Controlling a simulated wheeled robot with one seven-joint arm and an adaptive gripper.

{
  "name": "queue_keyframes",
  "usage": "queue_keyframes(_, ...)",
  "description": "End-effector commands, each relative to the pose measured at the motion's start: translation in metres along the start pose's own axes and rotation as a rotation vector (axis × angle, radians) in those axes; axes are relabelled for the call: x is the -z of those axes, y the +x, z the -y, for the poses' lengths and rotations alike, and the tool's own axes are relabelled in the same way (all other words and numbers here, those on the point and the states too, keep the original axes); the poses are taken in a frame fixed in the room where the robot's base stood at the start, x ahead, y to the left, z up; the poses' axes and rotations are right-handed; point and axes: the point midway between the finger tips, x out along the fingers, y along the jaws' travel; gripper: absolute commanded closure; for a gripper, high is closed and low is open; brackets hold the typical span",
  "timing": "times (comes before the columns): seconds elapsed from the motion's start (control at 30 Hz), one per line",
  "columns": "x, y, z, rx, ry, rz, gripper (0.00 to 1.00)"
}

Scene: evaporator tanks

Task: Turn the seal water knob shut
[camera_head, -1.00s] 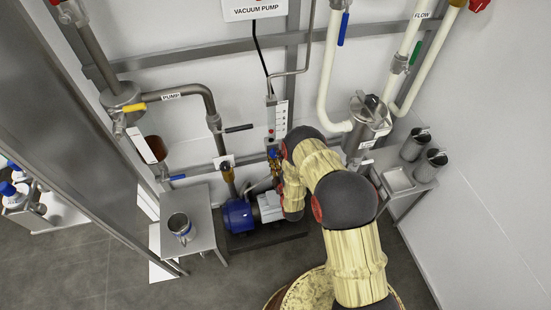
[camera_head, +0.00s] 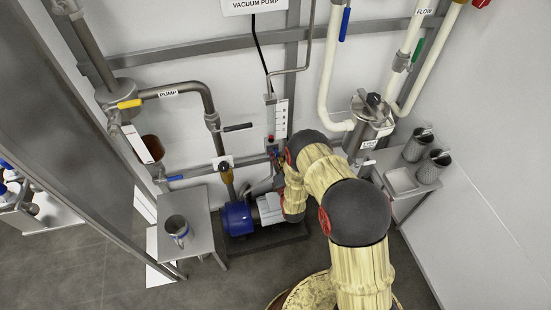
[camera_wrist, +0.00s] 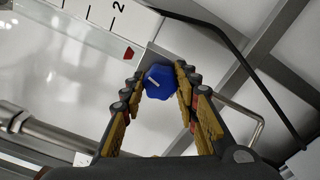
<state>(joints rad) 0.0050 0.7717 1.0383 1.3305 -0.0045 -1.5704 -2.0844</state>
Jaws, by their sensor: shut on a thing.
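A blue knob (camera_wrist: 158,82) with a pale line on its face sits between my fingertips in the wrist view. I take it to be the seal water knob; no label on it can be read. My gripper (camera_wrist: 161,77) is shut on it, one finger on each side. In the head view my gripper is small and partly hidden by my arm, close to the wall fittings above the pump. The knob cannot be made out clearly there.
A blue-and-grey pump (camera_head: 239,217) stands on the floor below. A small table with a metal cup (camera_head: 178,228) is at left. A steel vessel (camera_head: 371,112) and a side table with two dark cups are at right. A black cable (camera_wrist: 258,78) crosses the wrist view.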

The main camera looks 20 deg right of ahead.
Motion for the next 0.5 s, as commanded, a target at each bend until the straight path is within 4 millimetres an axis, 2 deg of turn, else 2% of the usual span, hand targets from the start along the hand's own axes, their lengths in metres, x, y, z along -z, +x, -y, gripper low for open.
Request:
queue_keyframes(0.2, 0.0017, 0.0005, 0.0001, -0.001, -0.148, -0.003, 0.95)
queue_keyframes(0.5, 0.0016, 0.0005, -0.0006, -0.001, -0.262, -0.003, 0.95)
